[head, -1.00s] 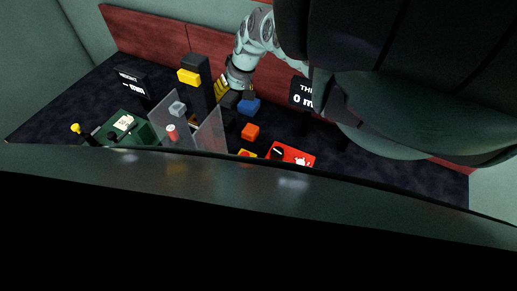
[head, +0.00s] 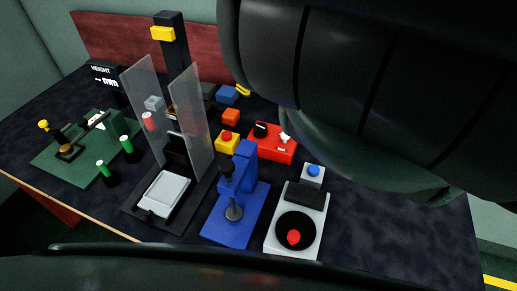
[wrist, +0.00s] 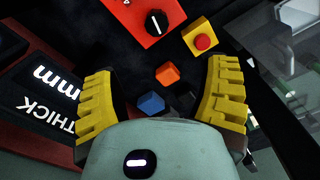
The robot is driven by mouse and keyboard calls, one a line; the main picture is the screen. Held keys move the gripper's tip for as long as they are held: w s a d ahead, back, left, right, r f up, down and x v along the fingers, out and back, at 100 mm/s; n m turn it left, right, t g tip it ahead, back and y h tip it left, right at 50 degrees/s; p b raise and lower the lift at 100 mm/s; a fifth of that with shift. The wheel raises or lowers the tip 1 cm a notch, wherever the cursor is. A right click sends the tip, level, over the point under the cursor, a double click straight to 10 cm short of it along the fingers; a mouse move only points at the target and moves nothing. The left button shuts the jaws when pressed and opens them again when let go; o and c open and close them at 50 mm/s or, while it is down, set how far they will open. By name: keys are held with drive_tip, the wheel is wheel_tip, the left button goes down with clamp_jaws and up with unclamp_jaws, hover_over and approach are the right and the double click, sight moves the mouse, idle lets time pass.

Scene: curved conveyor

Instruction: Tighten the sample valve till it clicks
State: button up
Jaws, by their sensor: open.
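No part is labelled as the sample valve, so I cannot tell for certain which it is. A red box (head: 273,144) carries a black knob (head: 261,129) with a white line and a white lever-like part. In the wrist view this black knob (wrist: 157,22) is at the top, beyond my fingertips. A white unit (head: 283,246) at the front has a black dial with a red knob (head: 293,237). My gripper (wrist: 160,75) has yellow ribbed fingers, spread wide and empty. My arm hides most of it in the head view.
A yellow box with a red button (wrist: 200,37) is beside the red box. A clear-shielded press (head: 170,190), a blue press (head: 235,215) and a green board (head: 75,160) crowd the table.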

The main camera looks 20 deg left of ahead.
sight(260, 126)
wheel_tip(260, 126, down, 14)
drive_tip(key=shift+w+d+r+b, duration=0.1)
drive_tip(key=shift+d+b, duration=0.05)
drive_tip(key=shift+b, duration=0.7)
drive_tip(key=shift+f+b, duration=0.45)
drive_tip(key=shift+f, duration=0.45)
drive_tip(key=shift+c, duration=0.2)
drive_tip(key=c, duration=1.1)
drive_tip(key=shift+d+m, duration=0.1)
drive_tip(key=shift+m, duration=1.9)
drive_tip(key=shift+c, duration=0.2)
drive_tip(key=o, duration=1.2)
